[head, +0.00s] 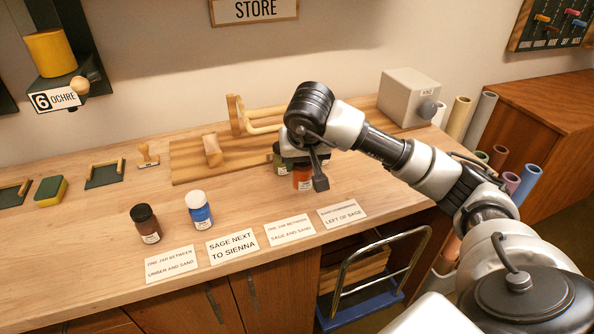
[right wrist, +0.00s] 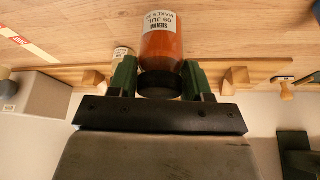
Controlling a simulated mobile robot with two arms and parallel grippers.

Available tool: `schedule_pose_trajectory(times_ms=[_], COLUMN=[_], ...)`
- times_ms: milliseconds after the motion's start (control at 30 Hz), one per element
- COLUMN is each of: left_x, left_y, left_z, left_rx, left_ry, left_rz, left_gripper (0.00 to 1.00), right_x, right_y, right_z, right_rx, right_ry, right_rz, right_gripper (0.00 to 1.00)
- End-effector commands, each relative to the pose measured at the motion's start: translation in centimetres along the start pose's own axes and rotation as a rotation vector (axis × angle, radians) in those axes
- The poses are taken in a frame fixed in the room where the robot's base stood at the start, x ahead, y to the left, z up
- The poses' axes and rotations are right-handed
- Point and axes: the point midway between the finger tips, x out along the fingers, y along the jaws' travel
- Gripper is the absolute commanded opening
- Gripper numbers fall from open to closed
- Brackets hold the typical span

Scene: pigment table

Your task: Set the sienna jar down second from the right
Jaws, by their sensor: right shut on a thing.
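The sienna jar (head: 303,179) is orange. Its label reads SIENNA in the right wrist view (right wrist: 162,45), where its dark lid end sits between my fingers. My right gripper (right wrist: 160,82) is shut on it. In the head view the right gripper (head: 303,160) hides the jar's top, and I cannot tell whether its base touches the table. A green jar (head: 279,160) stands just behind and left, partly hidden. A dark brown jar (head: 146,224) and a blue jar with a white lid (head: 199,209) stand upright at the front left. My left gripper is not in view.
Clue cards lie along the front edge, including SAGE NEXT TO SIENNA (head: 232,246). A wooden board (head: 190,172) and a grey box (head: 408,97) are behind. A stamp (head: 147,155) and a green-yellow sponge (head: 51,191) lie left. Bare tabletop lies right of the blue jar.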

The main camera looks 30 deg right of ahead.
Motion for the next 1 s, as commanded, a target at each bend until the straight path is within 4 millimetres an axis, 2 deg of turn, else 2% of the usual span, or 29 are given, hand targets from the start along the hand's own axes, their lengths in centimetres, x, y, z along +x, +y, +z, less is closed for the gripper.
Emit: schedule_pose_trajectory(times_ms=[167, 300, 500, 900, 933, 1000], left_x=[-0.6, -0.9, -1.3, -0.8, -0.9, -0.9], left_y=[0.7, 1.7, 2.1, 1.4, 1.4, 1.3], left_z=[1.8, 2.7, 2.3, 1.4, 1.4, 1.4], left_rx=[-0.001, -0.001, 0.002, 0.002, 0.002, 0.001], left_ry=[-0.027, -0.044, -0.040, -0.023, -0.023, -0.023], left_rz=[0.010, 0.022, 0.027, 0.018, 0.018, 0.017], left_gripper=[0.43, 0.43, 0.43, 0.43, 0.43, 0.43], right_x=[1.5, 2.9, 5.2, 5.8, 5.7, 5.7], right_y=[-1.2, -1.3, -1.3, -1.3, -1.3, -1.3], right_z=[-1.0, -0.5, 0.5, 0.7, 0.7, 0.7], right_rx=[0.001, -0.001, 0.000, -0.001, -0.001, -0.001], right_ry=[0.000, -0.004, -0.001, 0.002, 0.001, 0.001], right_rz=[-0.001, 0.002, 0.000, 0.000, 0.000, 0.000], right_gripper=[0.23, 0.23, 0.23, 0.23, 0.52, 0.63])
